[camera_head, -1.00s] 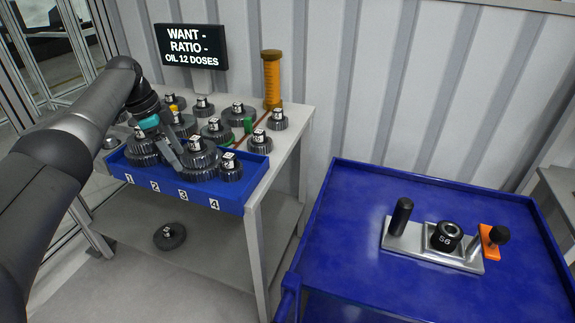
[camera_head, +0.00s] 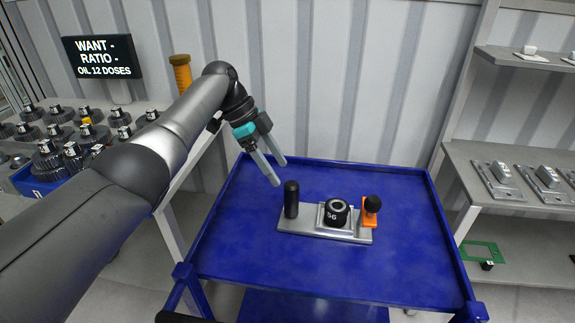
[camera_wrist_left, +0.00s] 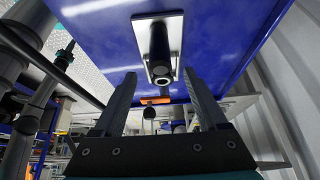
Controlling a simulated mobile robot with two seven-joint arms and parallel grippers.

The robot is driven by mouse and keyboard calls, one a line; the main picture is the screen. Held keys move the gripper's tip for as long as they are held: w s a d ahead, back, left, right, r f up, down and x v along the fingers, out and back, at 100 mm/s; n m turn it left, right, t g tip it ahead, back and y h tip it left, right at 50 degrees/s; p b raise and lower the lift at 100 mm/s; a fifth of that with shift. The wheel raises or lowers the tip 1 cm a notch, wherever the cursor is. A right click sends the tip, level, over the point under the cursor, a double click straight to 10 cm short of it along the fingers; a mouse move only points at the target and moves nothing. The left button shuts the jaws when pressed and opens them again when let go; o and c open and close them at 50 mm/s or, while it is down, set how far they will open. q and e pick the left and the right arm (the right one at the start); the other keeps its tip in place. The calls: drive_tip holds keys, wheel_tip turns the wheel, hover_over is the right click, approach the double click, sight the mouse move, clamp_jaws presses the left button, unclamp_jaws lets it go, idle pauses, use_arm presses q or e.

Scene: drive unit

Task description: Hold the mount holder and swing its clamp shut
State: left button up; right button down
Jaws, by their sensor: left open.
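The mount holder is a silver plate (camera_head: 300,222) lying on the blue cart top. A black upright handle (camera_head: 291,199) stands at its left end. A black round part marked 56 (camera_head: 336,212) sits in its square seat. The orange clamp (camera_head: 369,218) with a black knob (camera_head: 372,204) is at the right end; I cannot tell whether it is shut. My left gripper (camera_head: 281,173) is open and empty, above and just left of the handle, apart from it. In the left wrist view the plate (camera_wrist_left: 139,40) shows beyond the open fingers. My right gripper is not in view.
The blue cart (camera_head: 245,245) has raised rims and free room around the holder. A table with several dark gears (camera_head: 60,115) is at the left, with a sign (camera_head: 103,57) and an orange cylinder (camera_head: 181,72). Shelves (camera_head: 500,205) with metal parts stand at the right.

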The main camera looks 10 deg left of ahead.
sight(292, 194)
use_arm(q)
drive_tip(key=b+x, duration=0.1)
drive_tip(key=x, duration=0.1)
drive_tip(key=b+x, duration=0.2)
drive_tip(key=shift+a+f, duration=0.15)
drive_tip(key=shift+a, duration=0.15)
drive_tip(key=b+x, duration=0.2)
drive_tip(key=x, duration=0.2)
drive_tip(key=shift+d+f, duration=0.2)
drive_tip(key=shift+f, duration=0.1)
drive_tip(key=shift+c, duration=1.4)
drive_tip(key=c, duration=0.6)
clamp_jaws()
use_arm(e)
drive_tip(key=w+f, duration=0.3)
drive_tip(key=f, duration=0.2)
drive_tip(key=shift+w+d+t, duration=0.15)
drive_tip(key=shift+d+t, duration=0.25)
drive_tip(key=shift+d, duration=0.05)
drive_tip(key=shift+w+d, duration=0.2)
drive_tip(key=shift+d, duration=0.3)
